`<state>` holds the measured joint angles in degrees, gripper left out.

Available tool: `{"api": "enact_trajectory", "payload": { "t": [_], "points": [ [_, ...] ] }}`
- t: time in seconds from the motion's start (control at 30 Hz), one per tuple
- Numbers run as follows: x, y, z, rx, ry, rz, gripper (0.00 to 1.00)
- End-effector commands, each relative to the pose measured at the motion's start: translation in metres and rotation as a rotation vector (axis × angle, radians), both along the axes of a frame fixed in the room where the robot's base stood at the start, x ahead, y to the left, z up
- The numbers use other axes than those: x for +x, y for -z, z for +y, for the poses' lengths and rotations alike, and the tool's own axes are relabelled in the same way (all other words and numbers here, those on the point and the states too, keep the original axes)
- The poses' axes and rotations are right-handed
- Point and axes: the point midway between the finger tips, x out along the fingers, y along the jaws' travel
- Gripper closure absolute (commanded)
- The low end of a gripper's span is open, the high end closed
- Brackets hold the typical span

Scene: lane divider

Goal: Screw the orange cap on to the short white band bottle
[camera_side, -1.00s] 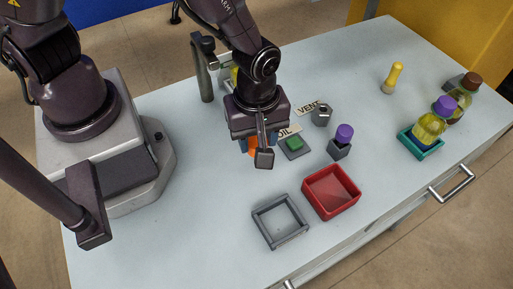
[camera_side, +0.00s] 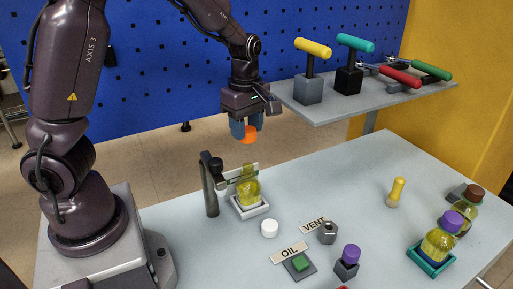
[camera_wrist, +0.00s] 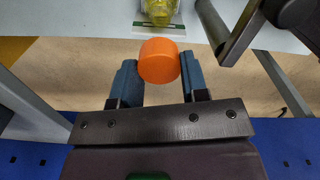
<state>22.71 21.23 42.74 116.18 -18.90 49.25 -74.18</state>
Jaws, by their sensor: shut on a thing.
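My gripper (camera_side: 246,130) is shut on the orange cap (camera_side: 249,135), held high in the air above the back edge of the table. In the wrist view the orange cap (camera_wrist: 159,61) sits between the two blue fingers of my gripper (camera_wrist: 158,80). An uncapped bottle of yellow liquid (camera_side: 248,190) stands in a white holder (camera_side: 251,210), below the cap and apart from it. Its band is too unclear to tell. The bottle also shows, cut off, at the top of the wrist view (camera_wrist: 158,10).
A dark post with a clamp arm (camera_side: 210,186) stands beside the bottle. A white cap (camera_side: 269,228), hex nut (camera_side: 327,232), green button (camera_side: 300,264) and purple cap (camera_side: 351,253) are in front. A shelf with T-handles (camera_side: 365,98) is right of my gripper. Capped bottles (camera_side: 440,241) stand far right.

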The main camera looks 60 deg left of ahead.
Motion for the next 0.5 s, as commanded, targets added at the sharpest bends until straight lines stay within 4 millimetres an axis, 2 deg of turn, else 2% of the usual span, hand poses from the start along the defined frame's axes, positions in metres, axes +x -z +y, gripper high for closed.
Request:
{"api": "enact_trajectory", "payload": {
  "t": [0.37, 0.5],
  "points": [
    [-0.0016, 0.0005, -0.0014, 0.002, 0.005, -0.007, 0.81],
    [-0.0016, 0.0075, -0.0018, 0.002, 0.006, -0.004, 0.81]
  ]
}}
